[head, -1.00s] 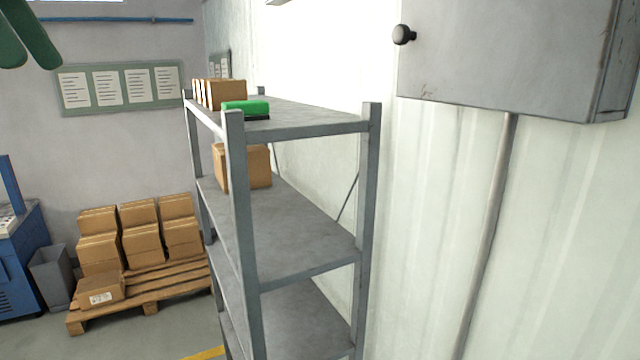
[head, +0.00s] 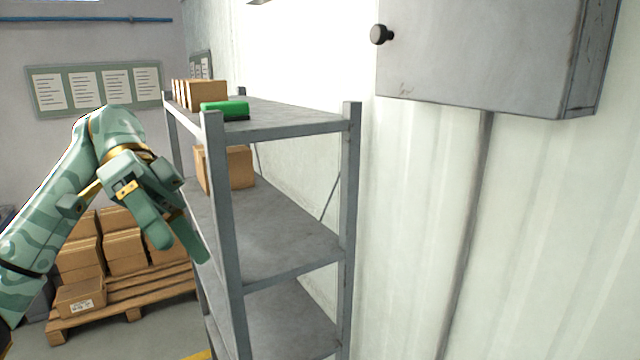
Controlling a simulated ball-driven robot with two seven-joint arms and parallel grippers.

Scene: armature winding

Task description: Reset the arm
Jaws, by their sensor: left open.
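My left arm comes in from the left side of the head view. My right gripper is not in view.
A green object (head: 225,109) and boxes (head: 206,93) stand on the rack's top shelf, and a carton (head: 238,166) on the shelf below. A grey wall cabinet (head: 480,50) hangs at the right. Stacked cartons (head: 125,250) sit on a pallet (head: 130,305) behind my arm.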

